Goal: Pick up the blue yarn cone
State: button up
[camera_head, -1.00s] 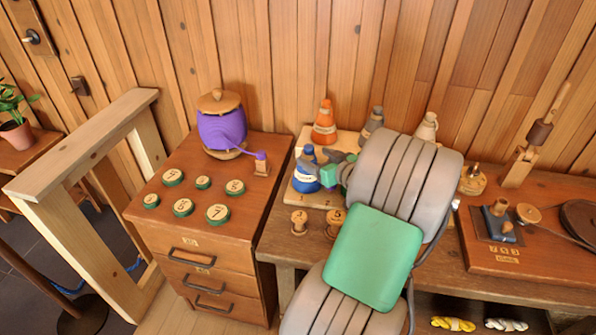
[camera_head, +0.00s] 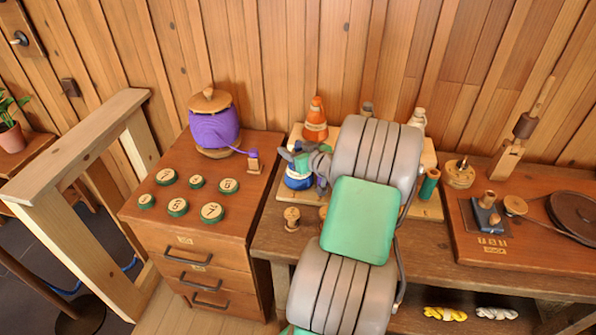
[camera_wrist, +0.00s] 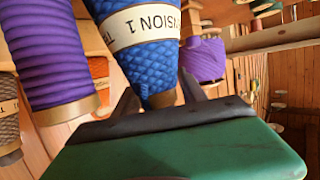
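The blue yarn cone (camera_head: 297,181) stands on the wooden board on the workbench, its upper part hidden by my gripper (camera_head: 305,158). In the wrist view the blue cone (camera_wrist: 148,42) is large, with a cream label marked 1, and its narrow end points toward my palm. My gripper (camera_wrist: 158,95) is open, with one dark finger on each side of that narrow end. A gap seems to show beside each finger, and I cannot tell whether either touches.
A purple cone (camera_wrist: 48,45) stands close beside the blue one. An orange cone (camera_head: 316,120) stands behind on the board. A cabinet (camera_head: 195,235) with a purple yarn pot (camera_head: 214,128) and several numbered green discs is at left. A small wooden spool (camera_head: 291,218) stands in front.

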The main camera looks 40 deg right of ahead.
jog(key=shift+a+f, duration=0.1)
jog(key=shift+f, duration=0.05)
grip_shut()
dwell(0.6)
